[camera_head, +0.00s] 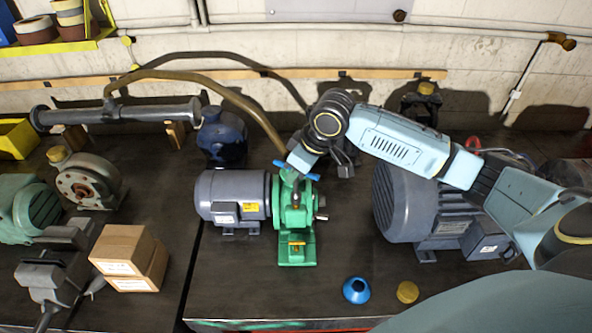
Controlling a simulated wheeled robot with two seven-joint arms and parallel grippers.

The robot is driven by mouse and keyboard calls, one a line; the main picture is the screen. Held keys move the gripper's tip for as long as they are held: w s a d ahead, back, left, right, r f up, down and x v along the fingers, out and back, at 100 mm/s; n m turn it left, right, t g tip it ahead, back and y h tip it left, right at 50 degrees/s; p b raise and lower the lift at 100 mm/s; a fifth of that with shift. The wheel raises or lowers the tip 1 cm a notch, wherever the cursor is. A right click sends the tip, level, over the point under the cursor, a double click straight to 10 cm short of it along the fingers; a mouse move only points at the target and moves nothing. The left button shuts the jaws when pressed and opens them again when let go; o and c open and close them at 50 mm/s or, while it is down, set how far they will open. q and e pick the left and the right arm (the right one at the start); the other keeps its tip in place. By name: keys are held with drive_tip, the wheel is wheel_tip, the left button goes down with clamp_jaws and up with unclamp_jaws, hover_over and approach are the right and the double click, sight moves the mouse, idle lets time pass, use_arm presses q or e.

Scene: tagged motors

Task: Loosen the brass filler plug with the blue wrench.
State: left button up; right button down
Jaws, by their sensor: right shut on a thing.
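My right arm comes in from the right and reaches over the green pump (291,217), which is joined to a grey motor (230,193) on its left. My right gripper (299,164) is just above the top of the pump, shut on the blue wrench (312,177). Blue ends of the wrench show on both sides of the gripper, with the wrench lying across the pump's top. The brass filler plug cannot be made out; the gripper and wrench cover the pump's top. My left gripper is not in view.
A blue funnel (356,290) and a yellow cap (407,291) lie near the bench's front. A large grey motor (405,203) stands right of the pump. Cardboard boxes (130,255) and a vise (50,280) are at left. A hose (225,91) arches behind the pump.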

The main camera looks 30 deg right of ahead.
drive_tip(key=shift+f, duration=0.1)
drive_tip(key=shift+f, duration=1.05)
